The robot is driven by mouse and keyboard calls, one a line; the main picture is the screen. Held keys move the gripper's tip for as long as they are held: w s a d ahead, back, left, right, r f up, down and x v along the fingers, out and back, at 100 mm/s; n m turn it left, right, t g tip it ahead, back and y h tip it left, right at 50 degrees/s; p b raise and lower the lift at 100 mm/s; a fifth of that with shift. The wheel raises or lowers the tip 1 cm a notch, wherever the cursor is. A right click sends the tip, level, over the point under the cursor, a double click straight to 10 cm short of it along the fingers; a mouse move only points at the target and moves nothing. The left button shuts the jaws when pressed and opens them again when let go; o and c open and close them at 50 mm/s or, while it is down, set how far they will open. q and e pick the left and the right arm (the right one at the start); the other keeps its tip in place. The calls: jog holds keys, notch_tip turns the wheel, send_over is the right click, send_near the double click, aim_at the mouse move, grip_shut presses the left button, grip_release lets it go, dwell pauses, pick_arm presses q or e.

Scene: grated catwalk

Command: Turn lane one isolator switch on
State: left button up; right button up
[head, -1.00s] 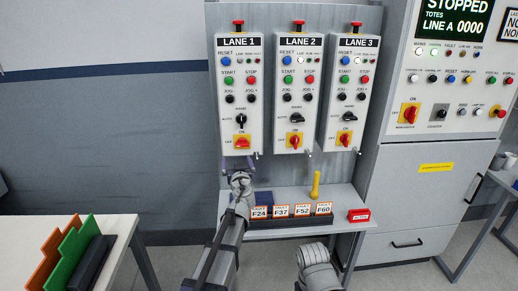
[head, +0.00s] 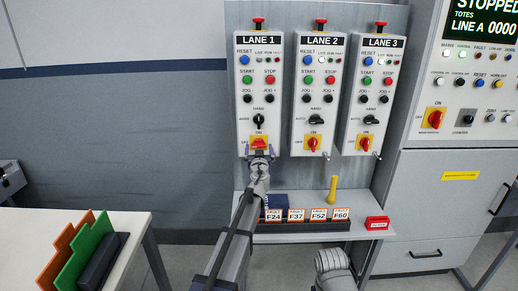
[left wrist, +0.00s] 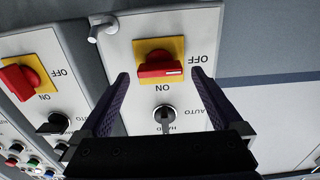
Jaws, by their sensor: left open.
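The lane one isolator (head: 259,143) is a red rotary handle on a yellow plate, low on the LANE 1 panel. In the left wrist view, which is upside down, its red handle (left wrist: 158,70) lies crosswise, its white mark towards OFF. My left gripper (head: 260,160) is just below the isolator in the head view and hides part of the plate. In the left wrist view its dark fingers (left wrist: 160,74) are open, one to each side of the handle, with nothing between them gripped. Contact cannot be told. My right gripper is out of view.
The black HAND/AUTO selector (left wrist: 166,116) sits close to the fingers. The LANE 2 isolator (head: 312,144) is on the adjacent panel, with LANE 3's (head: 366,146) beyond. Below are a shelf with fault tags (head: 296,215), a yellow upright object (head: 333,189) and a red block (head: 377,222).

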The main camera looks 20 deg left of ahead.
pick_arm(q)
jog(key=shift+w+a, duration=0.15)
jog(key=shift+w, duration=0.4)
jog(key=shift+s, duration=0.1)
jog(key=c, duration=1.3)
